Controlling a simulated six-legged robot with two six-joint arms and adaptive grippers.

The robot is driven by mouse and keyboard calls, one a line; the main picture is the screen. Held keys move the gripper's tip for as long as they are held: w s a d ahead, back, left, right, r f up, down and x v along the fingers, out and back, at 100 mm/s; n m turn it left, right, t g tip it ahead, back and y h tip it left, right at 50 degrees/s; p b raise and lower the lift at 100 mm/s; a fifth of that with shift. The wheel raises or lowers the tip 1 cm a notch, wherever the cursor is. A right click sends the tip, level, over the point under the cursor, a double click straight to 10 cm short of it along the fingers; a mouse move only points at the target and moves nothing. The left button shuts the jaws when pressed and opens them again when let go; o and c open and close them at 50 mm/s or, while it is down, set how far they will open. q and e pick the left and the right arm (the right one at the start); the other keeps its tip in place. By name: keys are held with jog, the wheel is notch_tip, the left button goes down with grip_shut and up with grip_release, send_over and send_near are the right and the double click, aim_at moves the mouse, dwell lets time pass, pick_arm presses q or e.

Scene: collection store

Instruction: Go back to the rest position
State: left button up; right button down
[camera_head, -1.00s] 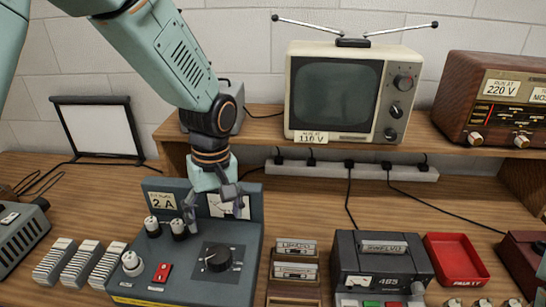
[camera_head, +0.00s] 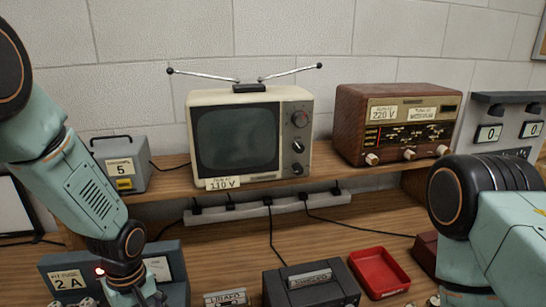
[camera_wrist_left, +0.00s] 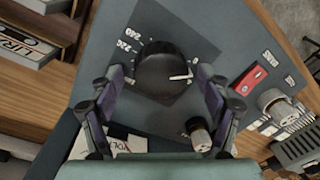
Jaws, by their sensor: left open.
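My left gripper (camera_head: 140,298) hangs over the grey voltage panel (camera_head: 172,248) marked "2 A", at the bottom left of the head view. Its fingertips are cut off by the frame edge there. In the left wrist view my left gripper (camera_wrist_left: 160,78) is open, its two fingers apart with nothing between them, above a black rotary dial (camera_wrist_left: 165,72). A red switch (camera_wrist_left: 250,80) and round fuse caps (camera_wrist_left: 280,105) show to the right. My right arm comes in from the right of the head view; its gripper is outside the frame.
A television (camera_head: 252,135) with antennas, a wooden radio (camera_head: 395,122) and a grey box (camera_head: 122,165) marked 5 stand on the shelf. A power strip (camera_head: 270,206) runs below. A cassette unit (camera_head: 310,285) and a red tray (camera_head: 380,272) are on the bench.

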pick_arm(q)
notch_tip(320, 180, up, 12)
notch_tip(320, 180, down, 12)
jog(key=shift+s+f, duration=0.1)
jog(key=shift+f, duration=0.05)
jog(key=shift+m, duration=0.5)
jog(key=m+b, duration=0.1)
jog(key=m, duration=0.1)
jog(key=shift+m, duration=0.4)
jog(key=m, duration=0.5)
jog(key=shift+t+b, duration=0.3)
jog(key=shift+b, duration=0.05)
jog(key=m, duration=0.3)
jog(key=shift+m, duration=0.4)
jog(key=m, duration=0.7)
jog(key=shift+s+m+t, duration=0.1)
jog(key=shift+m+t, duration=0.2)
